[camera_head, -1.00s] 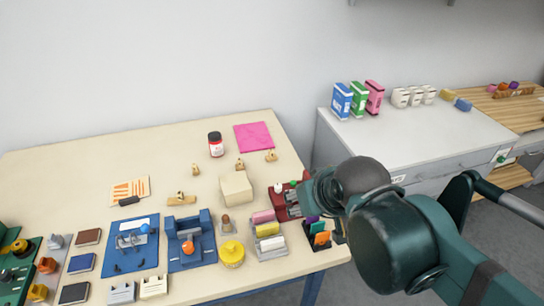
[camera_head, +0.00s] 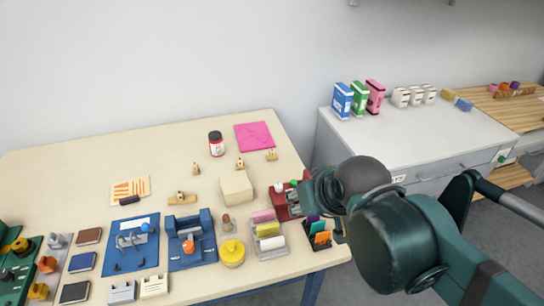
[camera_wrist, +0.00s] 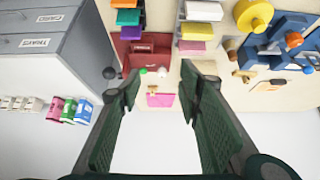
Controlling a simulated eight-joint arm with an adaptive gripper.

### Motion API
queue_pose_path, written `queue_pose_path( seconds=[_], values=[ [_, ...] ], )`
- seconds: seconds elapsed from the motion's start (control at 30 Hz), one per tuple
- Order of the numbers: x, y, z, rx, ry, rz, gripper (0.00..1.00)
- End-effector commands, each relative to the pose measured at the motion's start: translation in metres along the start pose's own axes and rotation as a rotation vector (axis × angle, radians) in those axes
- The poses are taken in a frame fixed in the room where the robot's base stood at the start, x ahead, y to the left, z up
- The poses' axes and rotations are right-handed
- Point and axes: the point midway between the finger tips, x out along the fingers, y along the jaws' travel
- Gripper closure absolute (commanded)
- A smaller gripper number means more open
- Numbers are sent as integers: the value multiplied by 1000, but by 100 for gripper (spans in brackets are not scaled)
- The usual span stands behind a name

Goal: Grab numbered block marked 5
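No marking 5 is legible in either view, so I cannot tell which piece is the numbered block. Several small wooden pieces stand toward the back of the table, among them a left one (camera_head: 196,169), a middle one (camera_head: 240,164) and a right one (camera_head: 271,155); their faces are too small to read. A larger plain beige block (camera_head: 236,188) sits in front of them. My gripper (camera_wrist: 160,78) is open, with nothing between its two dark green fingers. In the head view my arm hides most of it, over the table's right edge.
A red device (camera_head: 285,203) and a dark organizer with coloured cards (camera_head: 321,238) lie close to my gripper. A grey cabinet (camera_head: 420,140) stands right of the table. The table's back left is clear.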

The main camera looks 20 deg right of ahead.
Motion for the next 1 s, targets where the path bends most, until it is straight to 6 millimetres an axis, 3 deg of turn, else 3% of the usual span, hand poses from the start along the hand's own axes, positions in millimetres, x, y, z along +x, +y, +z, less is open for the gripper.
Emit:
queue_pose_path(
  seconds=[0.47, 1.0],
  values=[
    [0, 0, -6, 15, -8, 3, 65],
    [8, 5, -70, 197, -93, 51, 65]
  ],
)
